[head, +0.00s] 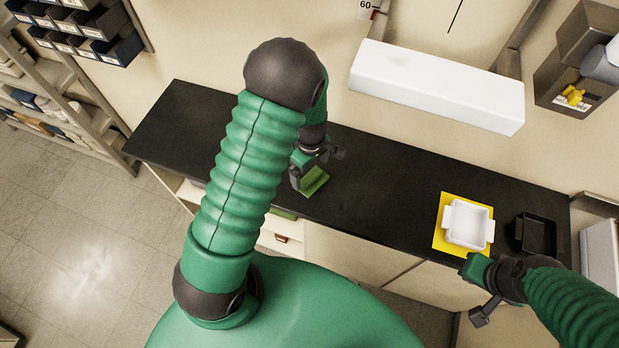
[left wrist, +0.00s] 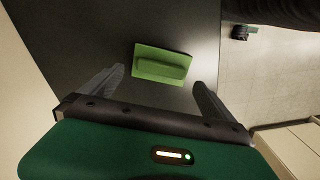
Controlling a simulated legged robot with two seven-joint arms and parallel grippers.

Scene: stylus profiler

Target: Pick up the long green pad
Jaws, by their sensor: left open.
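The long green pad (head: 314,181) lies on the black bench top near its front edge, partly hidden by my left gripper in the head view. In the left wrist view the green pad (left wrist: 162,66) shows whole, a flat base with a raised bar along it. My left gripper (head: 317,167) is open and empty over the pad. In the left wrist view its fingers (left wrist: 157,84) are spread to either side of the pad's near edge, apart from it.
A white tray (head: 467,224) on a yellow mat (head: 440,238) and a black tray (head: 536,234) stand at the bench's right. A white wall box (head: 435,90) overhangs the back. The black bench top (head: 170,125) is clear at the left.

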